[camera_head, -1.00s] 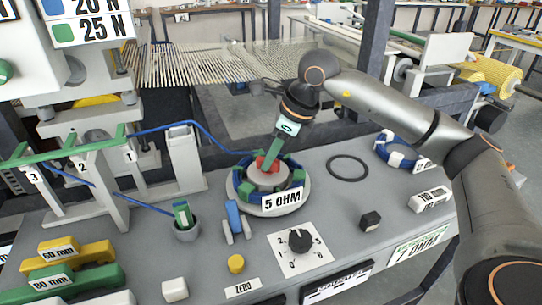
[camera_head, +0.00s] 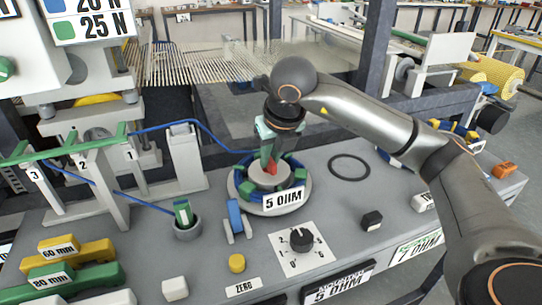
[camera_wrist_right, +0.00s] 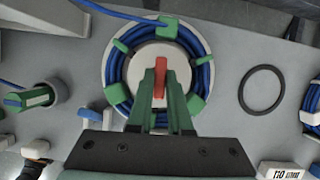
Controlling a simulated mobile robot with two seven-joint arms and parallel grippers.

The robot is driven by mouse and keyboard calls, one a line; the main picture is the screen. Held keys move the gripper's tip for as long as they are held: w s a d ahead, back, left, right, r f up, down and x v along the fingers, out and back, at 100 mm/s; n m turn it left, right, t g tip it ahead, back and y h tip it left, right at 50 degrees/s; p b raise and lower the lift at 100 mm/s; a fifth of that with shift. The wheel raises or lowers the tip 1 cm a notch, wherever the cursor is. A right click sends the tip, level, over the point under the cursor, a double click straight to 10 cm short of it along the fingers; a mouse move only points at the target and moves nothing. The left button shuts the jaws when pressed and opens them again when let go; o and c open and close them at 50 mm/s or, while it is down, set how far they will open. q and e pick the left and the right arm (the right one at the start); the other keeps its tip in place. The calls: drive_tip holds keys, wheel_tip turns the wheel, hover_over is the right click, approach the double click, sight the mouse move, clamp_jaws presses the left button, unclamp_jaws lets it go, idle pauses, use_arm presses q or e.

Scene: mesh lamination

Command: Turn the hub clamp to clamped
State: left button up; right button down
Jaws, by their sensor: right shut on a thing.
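The hub clamp is a red lever (camera_head: 271,168) on top of a pale round hub (camera_head: 264,181). The hub sits in the middle of a ring coil of blue cable with green clips, labelled "5 OHM" (camera_head: 285,200). In the right wrist view the red lever (camera_wrist_right: 159,78) points straight along the gripper's fingers. My right gripper (camera_head: 269,158) reaches down from above. Its green fingers (camera_wrist_right: 160,98) are shut on the red lever, one on each side. Part of the lever is hidden by the fingers. My left gripper is not in view.
A black ring (camera_head: 350,167) lies flat right of the coil. A black dial (camera_head: 301,240) on a white scale plate stands in front. A blue clip part (camera_head: 236,218) and a grey cup (camera_head: 187,228) stand left. Blue cable runs from the guide posts to the coil.

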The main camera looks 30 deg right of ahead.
drive_tip(key=shift+m, duration=0.5)
drive_tip(key=c, duration=0.8)
unclamp_jaws()
drive_tip(key=shift+c, duration=0.2)
drive_tip(key=p+v, duration=0.3)
drive_tip(key=v, duration=0.9)
drive_tip(key=shift+a+r, duration=0.2)
drive_tip(key=shift+r, duration=0.1)
